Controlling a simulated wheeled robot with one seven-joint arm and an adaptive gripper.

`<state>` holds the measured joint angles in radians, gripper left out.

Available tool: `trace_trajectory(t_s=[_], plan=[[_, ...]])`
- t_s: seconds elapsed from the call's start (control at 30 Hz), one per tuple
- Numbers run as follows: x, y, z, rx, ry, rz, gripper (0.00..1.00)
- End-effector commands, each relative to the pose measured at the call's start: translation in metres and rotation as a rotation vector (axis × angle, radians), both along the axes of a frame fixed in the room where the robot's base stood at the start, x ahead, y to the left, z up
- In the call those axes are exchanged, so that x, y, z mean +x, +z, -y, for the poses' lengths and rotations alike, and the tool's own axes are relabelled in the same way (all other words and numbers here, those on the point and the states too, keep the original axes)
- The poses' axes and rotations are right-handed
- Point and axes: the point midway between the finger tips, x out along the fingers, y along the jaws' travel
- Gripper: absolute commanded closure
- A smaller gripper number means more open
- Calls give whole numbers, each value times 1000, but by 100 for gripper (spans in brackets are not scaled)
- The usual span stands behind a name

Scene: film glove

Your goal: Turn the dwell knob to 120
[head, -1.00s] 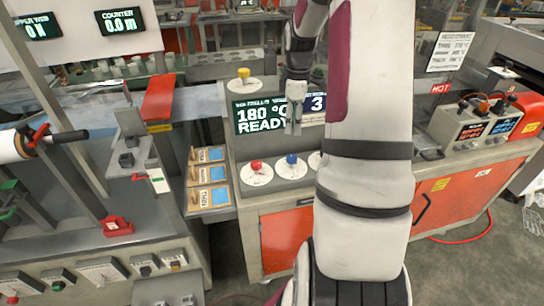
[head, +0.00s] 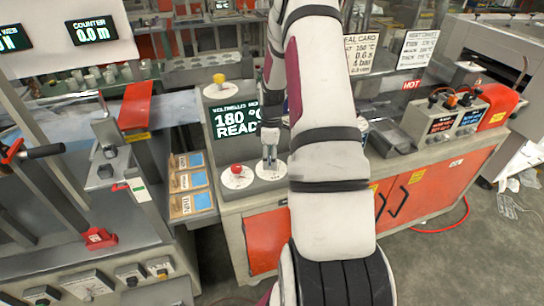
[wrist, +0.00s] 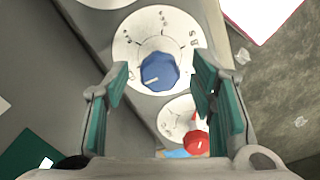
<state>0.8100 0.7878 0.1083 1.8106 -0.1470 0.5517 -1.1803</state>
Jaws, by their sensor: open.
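A blue knob (wrist: 159,72) sits on a round white dial (wrist: 128,48) with dark marks in the wrist view. Its pale pointer line is at the knob's lower left; the dial's lettering is too small to read fully, and I cannot tell whether it is the dwell knob. My gripper (wrist: 161,84) is open, with one finger to each side of the blue knob in the picture. In the head view my gripper (head: 270,158) is over the dial right of the red knob (head: 237,169) and hides the blue knob.
The red knob also shows in the wrist view (wrist: 196,142), close to the right finger. A yellow knob (head: 219,78) tops the console. The display (head: 237,121) reads 180 °C READY, partly covered by my arm.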

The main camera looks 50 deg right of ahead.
Motion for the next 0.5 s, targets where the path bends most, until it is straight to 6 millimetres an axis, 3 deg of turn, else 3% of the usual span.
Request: trace_trajectory(t_s=[0.27, 0.4, 0.5], plan=[[0, -1, 0, -1, 0, 1, 49], [0, -1, 0, -1, 0, 1, 81], [0, -1, 0, -1, 0, 1, 97]])
